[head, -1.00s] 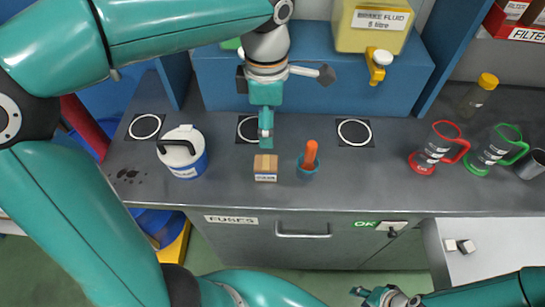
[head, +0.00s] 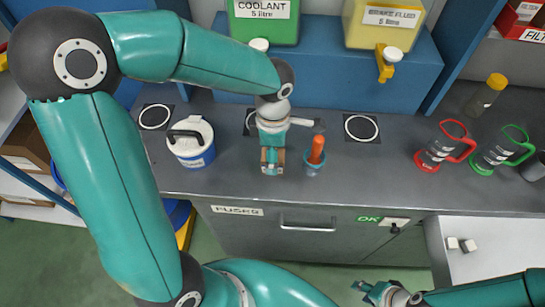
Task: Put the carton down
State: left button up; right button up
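My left gripper (head: 271,165) points down over the spot on the grey counter (head: 390,185) where the small brown carton stood. The carton is almost wholly hidden by the gripper; only hints of brown show beside the fingers. I cannot tell whether the fingers are shut on it or just around it, or whether it touches the counter. My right gripper (head: 372,292) is at the bottom, in front of the counter, with its fingers apart and empty.
A cup with an orange-handled tool (head: 315,160) stands just right of my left gripper. A white and blue tub (head: 192,148) is to the left. Red (head: 440,148) and green (head: 498,152) jugs stand right. A white ring mark (head: 361,127) is bare; the counter's right middle is clear.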

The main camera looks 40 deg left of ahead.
pick_arm(q)
notch_tip(320, 180, down, 2)
jog(key=shift+f, duration=0.1)
jog(key=shift+c, duration=0.2)
jog(key=c, duration=1.3)
